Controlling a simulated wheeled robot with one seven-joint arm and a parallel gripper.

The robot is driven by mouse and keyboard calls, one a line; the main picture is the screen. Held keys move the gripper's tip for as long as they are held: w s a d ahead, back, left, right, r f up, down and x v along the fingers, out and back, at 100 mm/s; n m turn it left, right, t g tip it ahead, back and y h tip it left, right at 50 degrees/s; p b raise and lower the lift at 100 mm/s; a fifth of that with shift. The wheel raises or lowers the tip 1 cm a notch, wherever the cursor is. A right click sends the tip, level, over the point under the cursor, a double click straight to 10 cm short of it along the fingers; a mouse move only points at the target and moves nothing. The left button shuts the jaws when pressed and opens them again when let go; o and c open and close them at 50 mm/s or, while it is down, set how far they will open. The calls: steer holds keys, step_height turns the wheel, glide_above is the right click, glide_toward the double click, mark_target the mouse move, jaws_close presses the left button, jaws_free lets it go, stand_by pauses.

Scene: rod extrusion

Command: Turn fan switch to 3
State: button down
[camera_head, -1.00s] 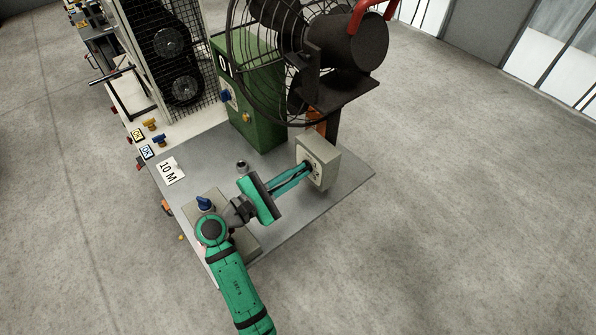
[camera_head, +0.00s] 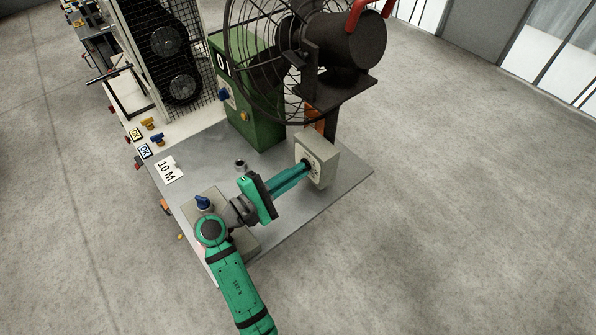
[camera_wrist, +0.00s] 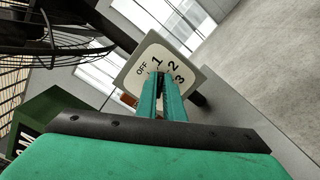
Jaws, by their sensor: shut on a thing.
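The fan switch is a pale grey box (camera_head: 322,153) on the post under the fan. Its face shows OFF, 1, 2 and 3 around the dial in the wrist view (camera_wrist: 151,47). The dark dial knob sits in the middle of that face and is mostly hidden by my fingertips. My gripper (camera_head: 305,166) is shut on the knob, with its long green fingers pointing straight at the face. In the wrist view the fingertips (camera_wrist: 164,78) are at the dial, below the 1 and 2 and beside the 3. The knob's pointer is hidden, so its setting cannot be told.
The caged fan (camera_head: 345,40) stands above the switch. A box with a blue knob (camera_head: 203,202) sits beside my arm on the grey plate (camera_head: 330,205). Open floor lies to the right.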

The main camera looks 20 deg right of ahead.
steer(key=shift+w+a+r, duration=0.15)
steer(key=shift+w+a, duration=0.05)
steer(key=c, duration=1.9)
jaws_free()
steer(key=shift+c, duration=0.2)
steer(key=shift+o, duration=0.4)
steer(key=shift+s, duration=0.1)
steer(key=shift+d, duration=0.1)
step_height(320, 180, up, 3)
steer(key=shift+f, duration=0.1)
steer(key=s+a+r, duration=0.3)
steer(key=s+r, duration=0.7)
steer(key=s, duration=0.3)
steer(key=shift+s+a, duration=0.25)
steer(key=shift+a, duration=0.1)
